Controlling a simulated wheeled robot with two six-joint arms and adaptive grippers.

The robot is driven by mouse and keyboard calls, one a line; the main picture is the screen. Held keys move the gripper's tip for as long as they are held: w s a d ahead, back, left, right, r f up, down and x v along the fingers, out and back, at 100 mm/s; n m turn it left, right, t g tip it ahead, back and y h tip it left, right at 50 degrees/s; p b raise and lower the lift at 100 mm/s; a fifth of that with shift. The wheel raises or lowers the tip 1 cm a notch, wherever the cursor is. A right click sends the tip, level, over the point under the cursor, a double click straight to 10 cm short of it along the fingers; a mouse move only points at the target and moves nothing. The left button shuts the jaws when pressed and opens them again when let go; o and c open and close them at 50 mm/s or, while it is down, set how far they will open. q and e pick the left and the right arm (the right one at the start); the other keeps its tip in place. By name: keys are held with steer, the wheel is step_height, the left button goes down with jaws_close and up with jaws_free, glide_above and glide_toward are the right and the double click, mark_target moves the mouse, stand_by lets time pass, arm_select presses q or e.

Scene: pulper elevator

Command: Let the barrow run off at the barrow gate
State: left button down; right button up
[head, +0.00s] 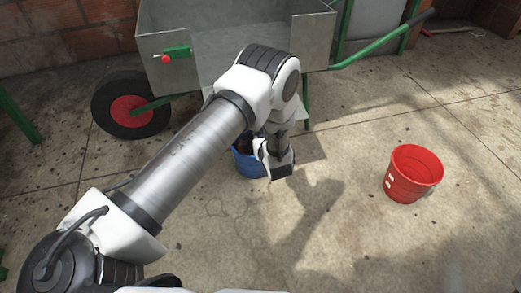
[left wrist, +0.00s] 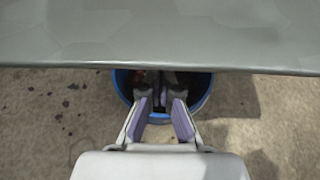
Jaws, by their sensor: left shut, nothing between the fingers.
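The barrow (head: 165,80) is a grey metal tray on a green frame with a black wheel (head: 130,105) with a red hub. In the left wrist view the shut, empty fingers (left wrist: 162,92) overlap the bucket (left wrist: 204,102), under a grey metal edge (left wrist: 160,40). My right gripper is out of view.
A red bucket (head: 412,172) stands on the concrete floor to the right, with free floor around it. A green barrow handle (head: 380,42) reaches to the right. A brick wall (head: 60,35) stands behind at the left.

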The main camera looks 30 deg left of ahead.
arm_select(q)
steer(key=shift+r, duration=0.6)
